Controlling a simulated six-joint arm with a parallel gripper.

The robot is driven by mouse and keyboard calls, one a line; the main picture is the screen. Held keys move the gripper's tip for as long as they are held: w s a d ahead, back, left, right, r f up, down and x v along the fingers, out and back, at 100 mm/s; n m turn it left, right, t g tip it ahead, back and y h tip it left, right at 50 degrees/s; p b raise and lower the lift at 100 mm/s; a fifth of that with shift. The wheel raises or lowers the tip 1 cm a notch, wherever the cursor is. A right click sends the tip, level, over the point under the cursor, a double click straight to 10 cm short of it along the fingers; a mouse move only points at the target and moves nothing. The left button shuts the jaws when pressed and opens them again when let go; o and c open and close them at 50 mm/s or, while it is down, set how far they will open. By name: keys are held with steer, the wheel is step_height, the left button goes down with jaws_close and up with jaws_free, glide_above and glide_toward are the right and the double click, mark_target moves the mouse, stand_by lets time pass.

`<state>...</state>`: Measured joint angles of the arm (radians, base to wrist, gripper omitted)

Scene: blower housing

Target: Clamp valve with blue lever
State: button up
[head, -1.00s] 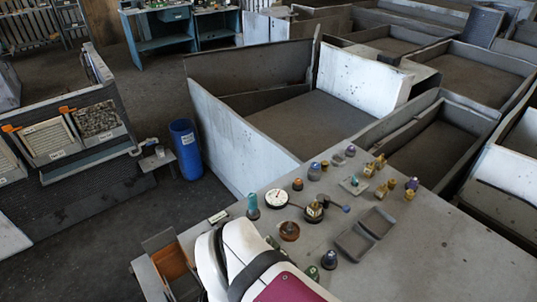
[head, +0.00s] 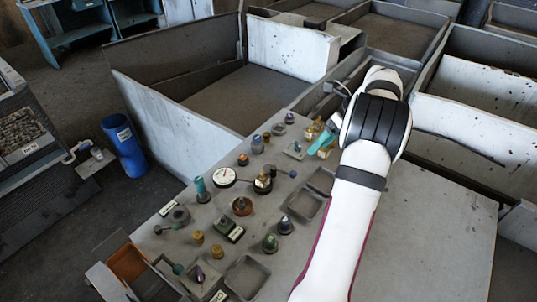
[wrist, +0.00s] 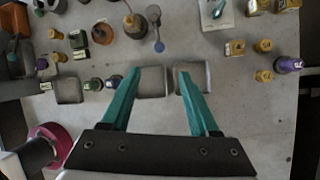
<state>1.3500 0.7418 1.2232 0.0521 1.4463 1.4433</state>
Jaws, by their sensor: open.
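My gripper is open, with two teal fingers apart and nothing held. In the head view it hangs over the table's far side, and the arm partly hides it. A light plate with a teal handle (wrist: 218,10) lies right of the valve.
Two shallow grey trays (wrist: 152,83) lie beneath the fingertips. A white dial (head: 224,176), several brass fittings (wrist: 263,46) and several dark knobs (head: 285,225) crowd the table. The table's right part (head: 440,225) is bare. Large metal bins stand behind.

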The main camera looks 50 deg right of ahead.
mark_target(294, 172)
steer(key=x, duration=1.5)
steer(key=shift+w+a+f, duration=0.1)
steer(key=shift+w+f, duration=0.05)
jaws_close()
stand_by(0.5)
